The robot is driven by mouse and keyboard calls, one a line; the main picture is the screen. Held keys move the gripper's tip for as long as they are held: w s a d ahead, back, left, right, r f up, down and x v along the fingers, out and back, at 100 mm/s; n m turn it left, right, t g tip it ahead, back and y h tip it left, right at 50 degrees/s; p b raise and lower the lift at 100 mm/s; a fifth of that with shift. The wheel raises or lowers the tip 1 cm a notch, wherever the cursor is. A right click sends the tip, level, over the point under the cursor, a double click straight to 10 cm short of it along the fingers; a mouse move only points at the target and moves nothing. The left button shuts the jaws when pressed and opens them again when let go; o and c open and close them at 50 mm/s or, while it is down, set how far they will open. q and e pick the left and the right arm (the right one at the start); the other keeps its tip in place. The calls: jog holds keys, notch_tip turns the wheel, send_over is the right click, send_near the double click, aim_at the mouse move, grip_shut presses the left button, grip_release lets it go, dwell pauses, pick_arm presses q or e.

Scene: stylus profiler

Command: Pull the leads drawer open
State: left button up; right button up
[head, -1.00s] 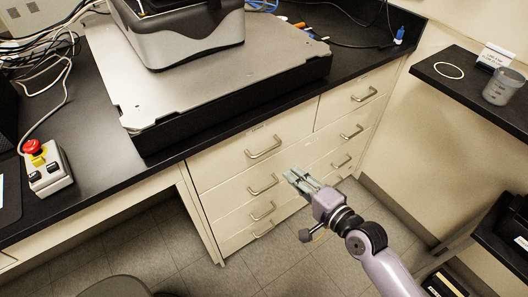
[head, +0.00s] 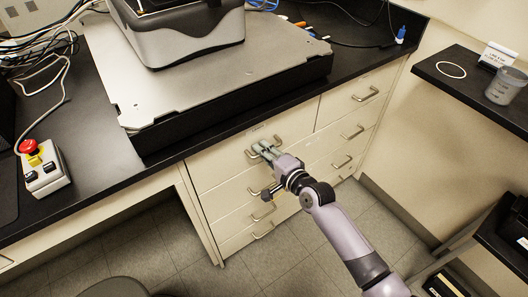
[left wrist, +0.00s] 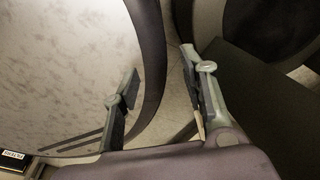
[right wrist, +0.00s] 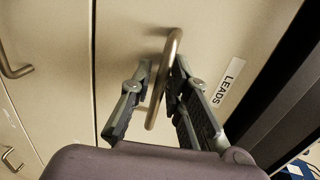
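The leads drawer (head: 222,163) is the top left drawer of the cream cabinet and is closed. Its LEADS label (right wrist: 228,82) shows in the right wrist view. Its metal bar handle (right wrist: 172,52) stands between the two fingers of my right gripper (right wrist: 158,88), which are apart on either side of it. In the head view the right gripper (head: 259,148) is at the handle and partly covers it. My left gripper (left wrist: 160,82) is open and empty in the left wrist view, and is out of the head view.
Other closed drawers with bar handles (head: 352,132) lie below and to the right. The black worktop (head: 100,185) overhangs the drawers and carries a grey instrument (head: 185,38) and an emergency stop box (head: 45,170). A black side shelf (head: 460,85) is at the right.

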jog(key=shift+c, duration=0.2)
grip_shut()
dwell(0.5)
